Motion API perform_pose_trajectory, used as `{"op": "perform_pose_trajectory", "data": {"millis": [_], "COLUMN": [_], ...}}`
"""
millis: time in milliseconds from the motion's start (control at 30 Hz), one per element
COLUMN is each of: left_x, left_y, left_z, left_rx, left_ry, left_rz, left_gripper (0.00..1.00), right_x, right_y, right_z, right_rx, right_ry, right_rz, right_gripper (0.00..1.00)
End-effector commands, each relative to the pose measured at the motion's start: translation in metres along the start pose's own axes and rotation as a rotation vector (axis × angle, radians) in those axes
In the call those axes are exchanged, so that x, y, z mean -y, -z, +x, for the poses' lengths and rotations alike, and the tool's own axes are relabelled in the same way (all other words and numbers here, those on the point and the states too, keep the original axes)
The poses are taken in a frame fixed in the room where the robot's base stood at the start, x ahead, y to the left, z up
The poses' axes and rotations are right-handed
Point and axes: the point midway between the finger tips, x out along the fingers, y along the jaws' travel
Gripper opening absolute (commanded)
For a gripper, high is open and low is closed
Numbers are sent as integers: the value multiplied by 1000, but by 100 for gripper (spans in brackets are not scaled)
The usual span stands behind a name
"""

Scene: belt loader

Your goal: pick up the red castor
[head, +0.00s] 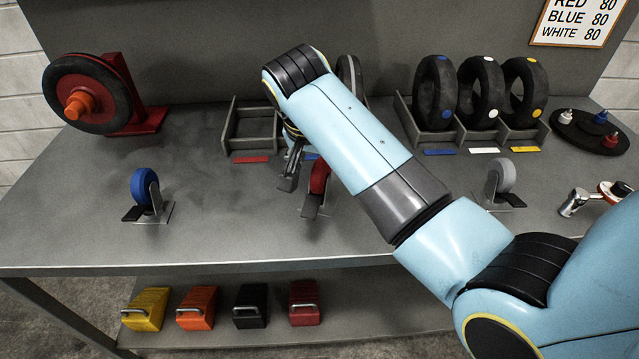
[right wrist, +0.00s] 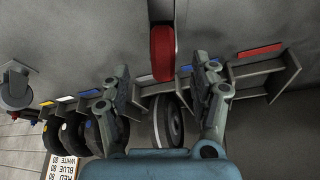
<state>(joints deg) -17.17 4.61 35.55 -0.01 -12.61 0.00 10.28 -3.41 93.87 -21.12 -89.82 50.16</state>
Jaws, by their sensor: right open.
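The red castor (head: 319,178) stands on the bench near the middle, with a red wheel and a grey bracket. My right arm partly hides it in the head view. My right gripper (head: 292,172) is just left of the red wheel in that view; part of the gripper is behind my arm. In the right wrist view, the red castor (right wrist: 162,52) shows between and beyond the two spread fingertips of my right gripper (right wrist: 162,72). The gripper is open and empty. I cannot tell whether a finger touches the wheel. My left gripper is not in view.
A blue castor (head: 145,188) stands to the left and a grey castor (head: 501,180) to the right. A divided grey rack (head: 252,142) and black tyres (head: 481,92) are behind. A ratchet (head: 580,200) lies at right. Bare bench lies between the blue and red castors.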

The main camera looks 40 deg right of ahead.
Motion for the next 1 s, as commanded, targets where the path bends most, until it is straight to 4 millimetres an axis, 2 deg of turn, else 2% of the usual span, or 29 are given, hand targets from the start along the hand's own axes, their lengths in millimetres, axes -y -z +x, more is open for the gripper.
{"op": "perform_pose_trajectory", "data": {"millis": [133,367,667,967,1000], "left_x": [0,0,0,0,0], "left_y": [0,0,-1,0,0], "left_z": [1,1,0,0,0], "left_rx": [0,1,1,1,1], "left_ry": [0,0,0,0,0], "left_rz": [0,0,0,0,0], "left_gripper": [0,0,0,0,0], "right_x": [-1,0,4,5,5], "right_y": [0,0,1,1,1], "right_z": [26,47,89,94,94], "right_rx": [0,1,1,1,1], "right_ry": [-3,0,0,2,2], "right_rz": [-3,-2,-4,-3,-3], "right_gripper": [62,62,62,62,57]}}
